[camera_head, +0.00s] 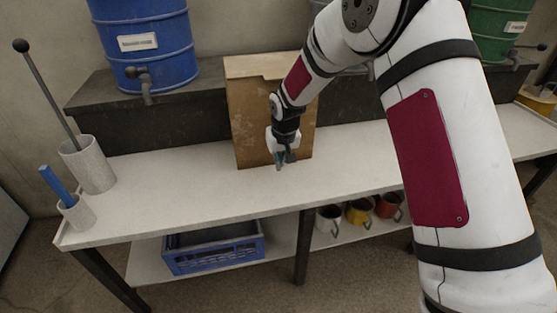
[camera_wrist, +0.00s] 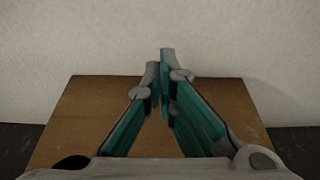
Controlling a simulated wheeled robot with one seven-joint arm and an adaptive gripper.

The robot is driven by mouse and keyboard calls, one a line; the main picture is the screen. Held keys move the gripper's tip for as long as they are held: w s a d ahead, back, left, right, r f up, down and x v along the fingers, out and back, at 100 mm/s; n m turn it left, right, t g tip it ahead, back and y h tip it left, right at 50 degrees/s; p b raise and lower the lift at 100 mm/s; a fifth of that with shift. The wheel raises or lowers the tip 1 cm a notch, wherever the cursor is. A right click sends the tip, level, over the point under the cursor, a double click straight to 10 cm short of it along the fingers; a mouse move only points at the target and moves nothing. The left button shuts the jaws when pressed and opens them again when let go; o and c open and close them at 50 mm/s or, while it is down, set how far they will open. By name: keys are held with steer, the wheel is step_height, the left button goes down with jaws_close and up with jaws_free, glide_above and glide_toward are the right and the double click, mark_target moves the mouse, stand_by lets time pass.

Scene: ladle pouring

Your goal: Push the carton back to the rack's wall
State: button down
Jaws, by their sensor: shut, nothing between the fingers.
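The carton (camera_head: 247,109) is a tall brown box standing upright on the white bench top, against or close to the dark raised rack (camera_head: 189,121) behind it. Its lighter top flap shows at the upper edge. My gripper (camera_head: 283,166) is in front of the carton's lower front, fingers pointing down; I cannot tell if it touches. In the wrist view my gripper (camera_wrist: 165,55) has its teal fingers together with nothing between them. The carton's brown face (camera_wrist: 90,110) shows behind the fingers, with a pale wall beyond. My arm hides the carton's upper right part.
A blue barrel (camera_head: 150,42) with a tap and a green barrel (camera_head: 498,30) stand on the rack. Two pale cups (camera_head: 86,165) (camera_head: 76,211) hold tools at the bench's left end. A blue crate (camera_head: 213,250) and several mugs (camera_head: 358,212) sit on the lower shelf. The bench left of the carton is clear.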

steer(key=s+d+r+p, duration=0.1)
steer(key=s+d+r, duration=0.3)
steer(key=r, duration=0.5)
steer(key=s+d+r+p, duration=0.2)
steer(key=s+r, duration=0.4)
steer(key=r, duration=0.2)
steer(key=s+d+r+m+g+h, duration=0.1)
steer(key=s+d+r, duration=0.25)
steer(key=s, duration=0.25)
steer(key=s+d+r, duration=0.3)
steer(key=s+r, duration=0.2)
steer(key=s, duration=0.1)
steer(key=s+d+m+g, duration=0.1)
steer(key=s+d, duration=0.1)
steer(key=s, duration=1.2)
steer(key=s+d+m+g, duration=0.1)
steer(key=s+d, duration=0.1)
steer(key=s, duration=1.1)
step_height(320, 180, up, 23)
steer(key=t+p, duration=0.3)
steer(key=p, duration=1.7)
steer(key=shift+s+t, duration=0.2)
steer(key=shift+t, duration=0.2)
